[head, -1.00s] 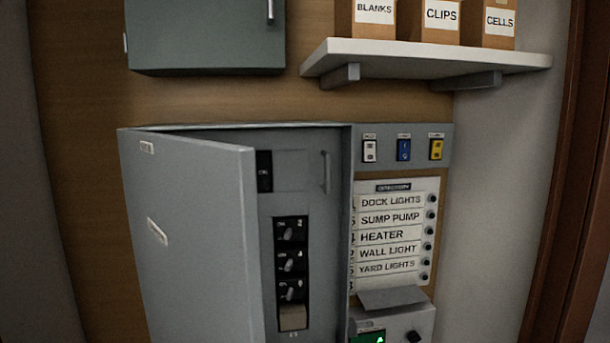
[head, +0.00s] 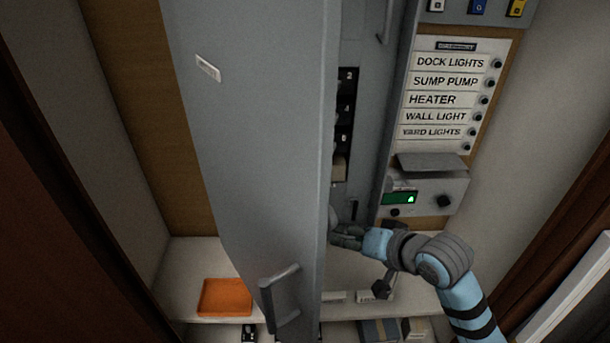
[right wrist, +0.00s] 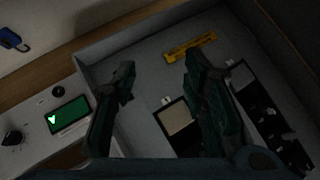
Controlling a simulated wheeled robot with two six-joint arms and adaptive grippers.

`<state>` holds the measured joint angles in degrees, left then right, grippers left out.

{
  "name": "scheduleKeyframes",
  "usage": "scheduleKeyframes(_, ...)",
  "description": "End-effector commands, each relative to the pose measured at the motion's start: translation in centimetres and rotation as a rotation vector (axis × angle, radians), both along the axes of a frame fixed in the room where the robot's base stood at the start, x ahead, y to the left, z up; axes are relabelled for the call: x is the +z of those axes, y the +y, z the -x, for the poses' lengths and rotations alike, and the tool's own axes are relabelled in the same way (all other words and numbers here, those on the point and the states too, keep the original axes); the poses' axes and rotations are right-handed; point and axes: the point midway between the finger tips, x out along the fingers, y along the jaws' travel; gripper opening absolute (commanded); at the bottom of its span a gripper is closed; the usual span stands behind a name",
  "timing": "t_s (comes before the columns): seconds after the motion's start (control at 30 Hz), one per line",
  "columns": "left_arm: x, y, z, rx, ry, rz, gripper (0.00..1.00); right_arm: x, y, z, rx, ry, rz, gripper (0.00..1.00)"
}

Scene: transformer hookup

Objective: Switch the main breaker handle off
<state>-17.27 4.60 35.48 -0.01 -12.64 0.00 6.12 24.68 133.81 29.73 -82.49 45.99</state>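The grey breaker panel (head: 365,130) stands with its door (head: 250,130) swung open to the left. The main breaker handle is not visible in the head view; the door covers that upper left part of the interior. My right gripper (head: 340,234) is at the lower part of the panel opening, close to the door's free edge. In the right wrist view the right gripper (right wrist: 157,82) is open and empty, its fingers facing the panel interior. That view shows black breakers (right wrist: 270,115) and a beige plate (right wrist: 180,125); I cannot tell a main handle there. My left gripper is not in view.
The door handle (head: 281,292) sticks out at the lower door. A meter box with a green screen (head: 400,198) is right of the panel, below the label board (head: 448,95). A shelf below holds an orange tray (head: 225,297) and small boxes.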

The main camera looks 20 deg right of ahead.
Motion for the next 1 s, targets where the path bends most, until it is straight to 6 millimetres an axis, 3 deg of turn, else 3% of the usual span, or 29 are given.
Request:
scheduleKeyframes(0.03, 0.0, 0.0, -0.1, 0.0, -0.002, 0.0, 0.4, 4.2, -0.2, -2.4, -0.028, -0.064, -0.088, 0.4)
scheduleKeyframes(0.07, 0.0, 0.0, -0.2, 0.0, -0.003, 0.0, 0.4, 7.0, -0.2, -3.6, -0.044, -0.096, -0.162, 0.4)
scheduleKeyframes(0.1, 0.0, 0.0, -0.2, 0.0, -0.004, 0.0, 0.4, 11.1, -0.3, -4.9, -0.064, -0.136, -0.265, 0.4)
scheduleKeyframes(0.17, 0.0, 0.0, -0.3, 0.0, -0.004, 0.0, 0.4, 17.7, -0.5, -6.1, -0.082, -0.187, -0.432, 0.4)
scheduleKeyframes(0.2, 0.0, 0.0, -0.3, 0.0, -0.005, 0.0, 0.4, 22.2, -0.7, -6.4, -0.089, -0.213, -0.546, 0.4)
scheduleKeyframes(0.3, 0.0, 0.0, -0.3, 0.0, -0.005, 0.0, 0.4, 32.0, -1.2, -5.1, -0.084, -0.243, -0.801, 0.4)
scheduleKeyframes(0.4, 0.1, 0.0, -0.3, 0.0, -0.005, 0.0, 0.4, 37.2, -1.4, -3.4, -0.068, -0.239, -0.953, 0.4)
scheduleKeyframes(0.57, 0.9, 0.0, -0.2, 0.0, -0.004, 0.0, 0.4, 39.1, -0.5, -4.0, -0.056, -0.228, -1.012, 0.4)
scheduleKeyframes(1.0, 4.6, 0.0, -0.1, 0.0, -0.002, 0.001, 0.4, 38.9, 5.3, -13.8, -0.058, -0.226, -1.007, 0.4)
